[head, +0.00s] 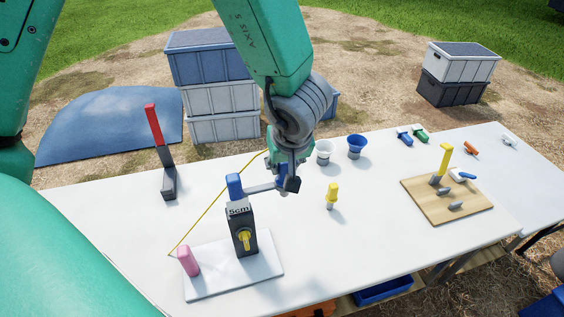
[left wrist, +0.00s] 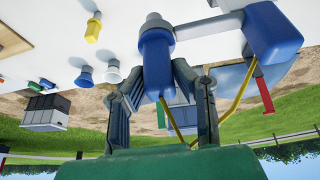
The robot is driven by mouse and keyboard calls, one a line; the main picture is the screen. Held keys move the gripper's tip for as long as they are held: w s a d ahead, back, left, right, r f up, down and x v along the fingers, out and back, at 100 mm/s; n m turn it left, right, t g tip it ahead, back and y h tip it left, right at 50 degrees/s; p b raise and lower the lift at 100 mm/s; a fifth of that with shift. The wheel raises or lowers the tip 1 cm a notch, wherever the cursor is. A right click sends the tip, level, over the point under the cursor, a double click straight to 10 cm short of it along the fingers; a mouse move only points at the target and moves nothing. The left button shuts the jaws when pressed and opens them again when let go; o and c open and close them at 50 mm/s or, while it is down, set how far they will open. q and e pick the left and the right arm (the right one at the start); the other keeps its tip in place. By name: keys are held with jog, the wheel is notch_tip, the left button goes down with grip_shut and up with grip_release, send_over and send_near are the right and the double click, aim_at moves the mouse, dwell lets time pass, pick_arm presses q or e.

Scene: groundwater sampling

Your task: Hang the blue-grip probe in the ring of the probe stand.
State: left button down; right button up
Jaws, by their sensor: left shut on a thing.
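My left gripper (head: 286,180) is shut on the blue grip of the probe. In the left wrist view this blue grip (left wrist: 156,65) sits between the two fingers, with a pale tip beyond it. The probe stand (head: 243,232) is a dark post labelled "5cm" with a blue top (head: 235,187) and a grey side arm (head: 262,188) reaching to my gripper. The arm (left wrist: 208,26) meets the grip's tip end. My right gripper is not in view.
The stand's white base plate (head: 230,277) carries a pink piece (head: 188,261). A yellow cord (head: 205,213) runs behind the post. A red-topped dark post (head: 160,150) stands left, a yellow piece (head: 332,195) right. A wooden board (head: 417,196) lies farther right.

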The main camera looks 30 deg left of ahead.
pick_arm(q)
jog(key=c, duration=1.6)
grip_release()
jog(key=shift+d, duration=0.2)
jog(key=o, duration=0.4)
jog(key=shift+d, duration=0.15)
jog(key=shift+a, duration=0.3)
jog(key=shift+a+r, duration=0.15)
jog(key=shift+r, duration=0.35)
jog(key=shift+d+v, duration=0.15)
jog(key=shift+v, duration=2.55)
jog(key=shift+d+v, duration=0.1)
jog(key=shift+v, duration=2.65)
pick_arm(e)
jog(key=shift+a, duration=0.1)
pick_arm(q)
jog(key=shift+d, duration=0.2)
